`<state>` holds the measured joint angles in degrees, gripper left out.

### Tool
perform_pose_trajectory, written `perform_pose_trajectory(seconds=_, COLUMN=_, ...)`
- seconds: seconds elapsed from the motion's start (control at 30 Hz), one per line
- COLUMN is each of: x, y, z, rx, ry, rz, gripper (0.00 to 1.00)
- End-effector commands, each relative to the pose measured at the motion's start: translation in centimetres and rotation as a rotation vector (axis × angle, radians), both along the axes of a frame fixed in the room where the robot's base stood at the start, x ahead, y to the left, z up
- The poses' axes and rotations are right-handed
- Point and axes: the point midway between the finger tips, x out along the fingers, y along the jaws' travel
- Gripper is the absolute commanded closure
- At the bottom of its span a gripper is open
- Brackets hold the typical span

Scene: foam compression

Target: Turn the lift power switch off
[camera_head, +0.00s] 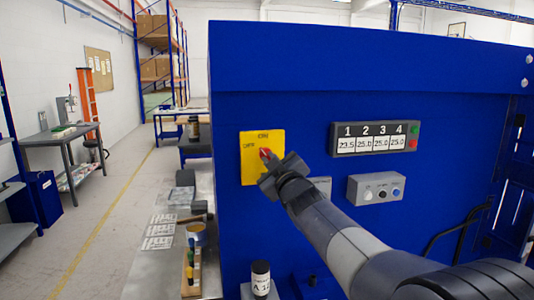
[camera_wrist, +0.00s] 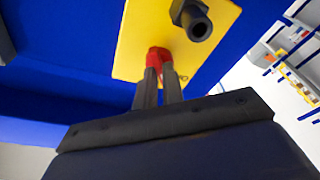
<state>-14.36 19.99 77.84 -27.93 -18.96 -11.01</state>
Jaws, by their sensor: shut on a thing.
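The lift power switch has a yellow plate (camera_head: 248,170) on the blue machine panel, with a red knob (camera_head: 265,154) on it. Lettering at the top of the plate seems to read OFF at left and ON at right. In the head view my gripper (camera_head: 269,165) is at the knob from the lower right and covers part of it. In the wrist view the two dark fingers of my gripper (camera_wrist: 160,75) are closed on the red knob (camera_wrist: 158,57), in front of the yellow plate (camera_wrist: 135,45). A dark round fitting stands beside the knob. The knob's exact angle is hard to tell.
Right of the plate are a four-number display (camera_head: 375,138) and a grey box with buttons (camera_head: 376,188). Below left, a bench (camera_head: 150,275) holds a wooden rack, cards and a jar (camera_head: 260,278). Blue panel (camera_head: 290,110) surrounds the switch. The aisle at left is open.

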Motion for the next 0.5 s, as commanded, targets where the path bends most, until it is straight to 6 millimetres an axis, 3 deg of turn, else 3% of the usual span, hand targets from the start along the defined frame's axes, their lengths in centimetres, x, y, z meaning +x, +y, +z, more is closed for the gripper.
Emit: perform_pose_trajectory(seconds=0.5, x=0.03, y=-0.15, z=0.37, rx=-0.352, ry=-0.103, rz=0.001, gripper=1.00)
